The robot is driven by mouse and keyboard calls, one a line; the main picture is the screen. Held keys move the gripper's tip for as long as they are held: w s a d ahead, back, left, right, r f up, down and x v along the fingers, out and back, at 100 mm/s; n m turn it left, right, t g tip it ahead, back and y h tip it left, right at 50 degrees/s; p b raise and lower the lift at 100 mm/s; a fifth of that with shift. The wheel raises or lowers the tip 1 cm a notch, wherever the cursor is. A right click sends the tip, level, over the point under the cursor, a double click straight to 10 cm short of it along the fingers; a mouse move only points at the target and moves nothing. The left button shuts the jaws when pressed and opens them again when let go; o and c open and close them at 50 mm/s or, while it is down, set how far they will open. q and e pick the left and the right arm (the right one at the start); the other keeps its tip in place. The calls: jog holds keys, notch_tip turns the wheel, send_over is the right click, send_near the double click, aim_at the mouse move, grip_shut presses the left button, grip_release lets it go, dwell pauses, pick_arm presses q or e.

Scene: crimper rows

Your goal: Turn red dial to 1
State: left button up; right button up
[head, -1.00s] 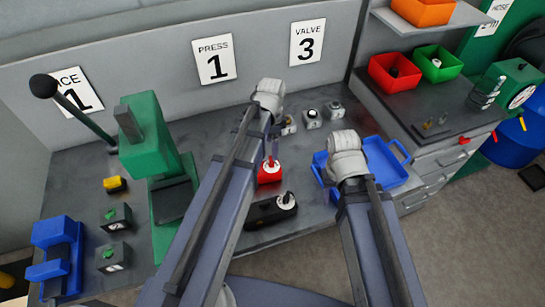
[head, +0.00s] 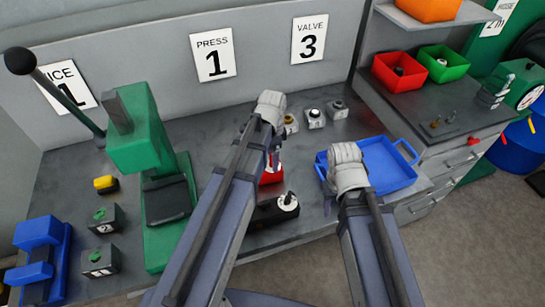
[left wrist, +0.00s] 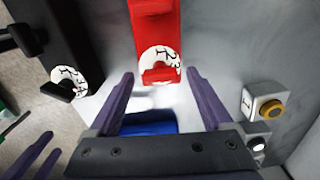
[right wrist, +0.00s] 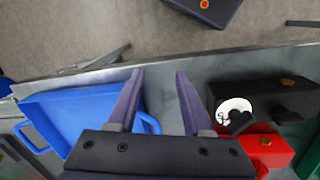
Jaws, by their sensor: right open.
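The red box (head: 270,178) stands on the bench, partly hidden by my left arm in the head view. In the left wrist view, the red box (left wrist: 153,28) has a white numbered disc with a red dial (left wrist: 160,75) on it. Which number the dial points at is too small to tell. My left gripper (left wrist: 159,73) is open, its fingertips on either side of the dial; I cannot tell whether they touch it. My right gripper (right wrist: 160,72) is open and empty over the bench's front edge, between the blue tray and the black box. The wrist mostly hides it in the head view.
A black box (head: 270,212) with its own dial stands just in front of the red box. The blue tray (head: 398,178) lies to the right. Small button boxes (head: 315,117) stand behind. The green press (head: 145,145) stands to the left.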

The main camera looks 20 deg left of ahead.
pick_arm(q)
grip_shut()
dwell(0.5)
jog(key=n, duration=0.8)
jog(key=shift+n, duration=0.3)
jog(key=n, duration=0.3)
jog(key=shift+n, duration=2.1)
